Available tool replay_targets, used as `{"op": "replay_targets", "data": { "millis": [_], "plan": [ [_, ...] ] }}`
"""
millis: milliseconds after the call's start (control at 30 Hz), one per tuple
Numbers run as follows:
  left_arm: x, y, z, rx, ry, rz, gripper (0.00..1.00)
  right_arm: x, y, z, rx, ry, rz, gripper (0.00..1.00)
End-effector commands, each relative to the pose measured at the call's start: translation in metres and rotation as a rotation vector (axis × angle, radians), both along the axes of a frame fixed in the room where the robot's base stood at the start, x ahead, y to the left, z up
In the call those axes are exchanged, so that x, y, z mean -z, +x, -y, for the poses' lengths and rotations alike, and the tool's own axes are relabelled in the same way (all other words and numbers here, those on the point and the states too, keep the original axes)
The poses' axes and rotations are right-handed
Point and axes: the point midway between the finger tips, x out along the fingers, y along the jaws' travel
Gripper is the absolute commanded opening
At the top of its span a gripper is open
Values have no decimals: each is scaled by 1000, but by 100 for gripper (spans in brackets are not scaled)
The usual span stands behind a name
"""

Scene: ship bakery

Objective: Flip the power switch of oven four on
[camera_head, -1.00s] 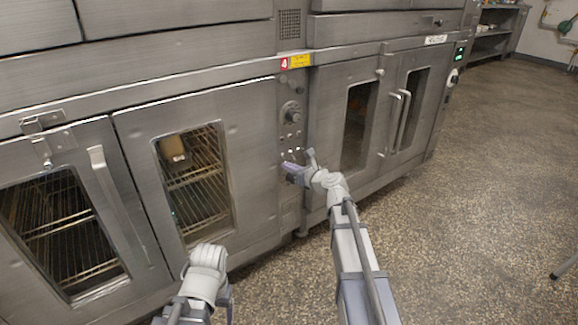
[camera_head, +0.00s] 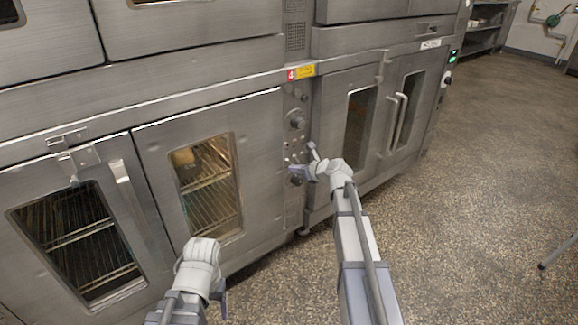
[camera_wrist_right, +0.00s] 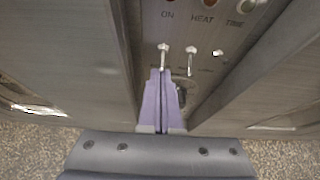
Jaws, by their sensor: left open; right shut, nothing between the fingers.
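Oven four is marked by a red "4" label (camera_head: 291,74) above a narrow control panel (camera_head: 296,100) with a round knob (camera_head: 296,119). The right wrist view shows several small levers on this panel under lamps marked ON, HEAT and TIME. The leftmost lever (camera_wrist_right: 163,56), under ON, is the likely power switch. My right gripper (camera_wrist_right: 160,76) is shut and empty, its tips just below this lever; I cannot tell if they touch. In the head view, my right gripper (camera_head: 297,172) is low at the panel. My left gripper (camera_head: 221,296) is open and partly hidden by its wrist.
The lit glass-windowed oven door (camera_head: 258,150) is left of the panel, another door (camera_head: 329,130) right of it. More ovens sit above. In the wrist view, door edges flank the recessed panel.

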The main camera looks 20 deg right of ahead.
Motion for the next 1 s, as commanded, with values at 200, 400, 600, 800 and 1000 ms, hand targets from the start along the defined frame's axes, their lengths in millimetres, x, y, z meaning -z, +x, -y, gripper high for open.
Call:
{"op": "replay_targets", "data": {
  "millis": [200, 400, 600, 800, 1000],
  "plan": [
    [-24, 0, 0, 5, 0, -1, 77, -9, 0, 2, 0, -27, -73, 0],
    [-47, 0, 0, 10, 0, -1, 77, -16, 1, 2, 0, -58, -160, 0],
    [-81, 0, 0, 10, 2, -1, 77, -25, 2, 2, -1, -110, -296, 0],
    [-72, 0, -1, 10, 2, -1, 77, -16, -1, 2, 2, -112, -304, 0],
    [-76, 0, -1, 10, 2, -1, 77, -19, -2, 2, 2, -111, -303, 0]
  ]
}}
